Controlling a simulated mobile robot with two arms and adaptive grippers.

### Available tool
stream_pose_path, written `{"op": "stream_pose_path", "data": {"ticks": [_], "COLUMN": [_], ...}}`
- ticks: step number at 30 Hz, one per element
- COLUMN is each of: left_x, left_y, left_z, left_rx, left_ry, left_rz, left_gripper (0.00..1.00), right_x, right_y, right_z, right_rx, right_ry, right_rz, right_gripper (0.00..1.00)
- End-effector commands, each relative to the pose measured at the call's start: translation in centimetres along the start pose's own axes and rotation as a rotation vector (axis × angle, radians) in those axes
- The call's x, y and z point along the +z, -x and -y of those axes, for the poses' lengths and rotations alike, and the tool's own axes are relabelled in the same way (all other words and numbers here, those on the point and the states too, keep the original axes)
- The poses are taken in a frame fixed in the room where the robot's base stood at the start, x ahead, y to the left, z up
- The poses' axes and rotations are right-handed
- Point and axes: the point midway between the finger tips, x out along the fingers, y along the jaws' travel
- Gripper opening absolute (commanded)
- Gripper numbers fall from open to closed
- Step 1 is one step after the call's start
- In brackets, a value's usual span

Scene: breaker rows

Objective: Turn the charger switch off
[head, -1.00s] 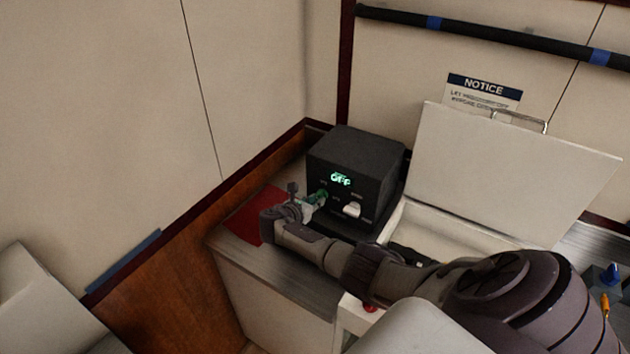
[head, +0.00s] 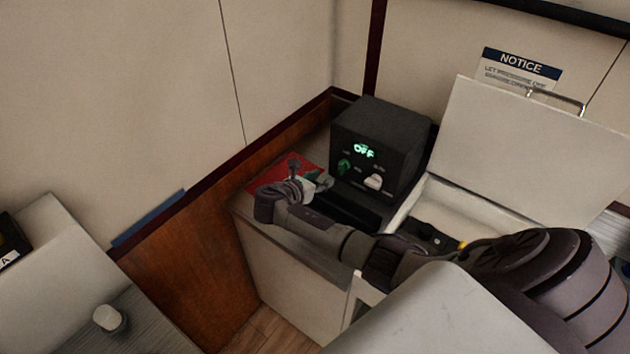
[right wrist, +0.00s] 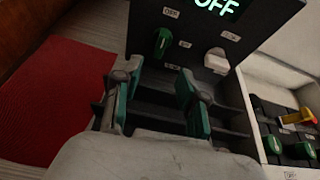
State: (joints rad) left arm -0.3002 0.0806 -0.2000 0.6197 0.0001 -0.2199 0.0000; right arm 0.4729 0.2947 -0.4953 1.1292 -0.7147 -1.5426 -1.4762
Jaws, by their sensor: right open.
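The charger is a black box (head: 384,137) in the back corner of the counter. Its green display (head: 364,151) reads OFF. Below the display are a green knob (head: 344,167) on the left and a white switch (head: 374,182) on the right. The right wrist view also shows the green knob (right wrist: 162,42), upright, and the white switch (right wrist: 217,61). My right gripper (head: 322,183) is in front of the charger, apart from it. In the right wrist view its green-padded fingers (right wrist: 160,98) are spread with nothing between them. My left gripper is not in view.
A red mat (head: 280,172) lies left of the charger. An open white lidded box (head: 530,140) stands to the right, with green and yellow switches (right wrist: 298,118) inside. Walls close off the corner behind. A grey counter with a white knob (head: 108,318) is at lower left.

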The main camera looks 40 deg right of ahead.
Motion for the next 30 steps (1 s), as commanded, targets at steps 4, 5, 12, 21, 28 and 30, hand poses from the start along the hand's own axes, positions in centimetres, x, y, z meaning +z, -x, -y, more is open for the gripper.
{"op": "stream_pose_path", "data": {"ticks": [4, 5, 12, 21, 28, 30], "left_x": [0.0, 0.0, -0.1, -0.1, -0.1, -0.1], "left_y": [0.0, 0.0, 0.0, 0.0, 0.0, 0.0], "left_z": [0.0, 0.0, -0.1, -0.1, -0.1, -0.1], "left_rx": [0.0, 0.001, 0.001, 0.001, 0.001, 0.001], "left_ry": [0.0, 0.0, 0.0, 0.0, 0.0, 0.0], "left_rz": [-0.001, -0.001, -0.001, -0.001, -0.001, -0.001], "left_gripper": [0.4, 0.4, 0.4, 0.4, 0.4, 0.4], "right_x": [0.0, 0.0, 0.0, 0.0, -1.4, -3.4], "right_y": [1.9, 2.2, 2.8, 2.8, 3.4, 4.4], "right_z": [0.0, 0.0, 0.0, 0.0, 0.6, 1.6], "right_rx": [0.0, 0.0, -0.002, -0.001, 0.009, 0.02], "right_ry": [0.001, 0.001, 0.001, 0.001, -0.044, -0.12], "right_rz": [0.001, 0.001, 0.001, 0.001, -0.041, -0.109], "right_gripper": [0.42, 0.42, 0.42, 0.42, 0.42, 0.42]}}
